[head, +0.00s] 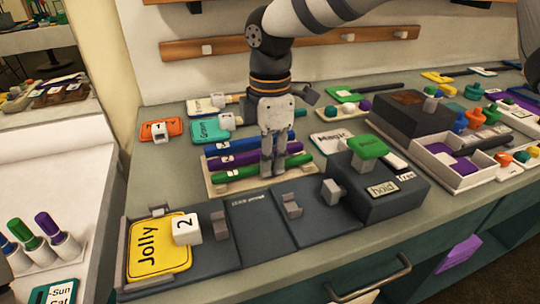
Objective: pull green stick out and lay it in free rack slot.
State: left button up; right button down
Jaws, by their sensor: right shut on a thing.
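The green stick (240,173) lies along the front of a pale rack (217,191), in front of a purple stick (235,159) and a blue stick (232,145). My right gripper (273,172) points down over the rack with its fingers close together. It is shut on the green stick near the middle, and the fingers hide part of the sticks. I cannot tell whether the green stick is fully seated or slightly raised. My left gripper is not in view.
A dark box with a green knob (368,147) stands right of the rack. In front is a dark panel with a yellow "Jolly" card (160,247) and a white "2" block (186,229). Cards and small props crowd the table behind; a white tray (455,178) stands at the right.

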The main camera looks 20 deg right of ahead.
jog(key=shift+f, duration=0.15)
dwell(0.6)
jog(key=c, duration=1.6)
grip_release()
jog(key=shift+c, duration=1.4)
jog(key=shift+r, duration=4)
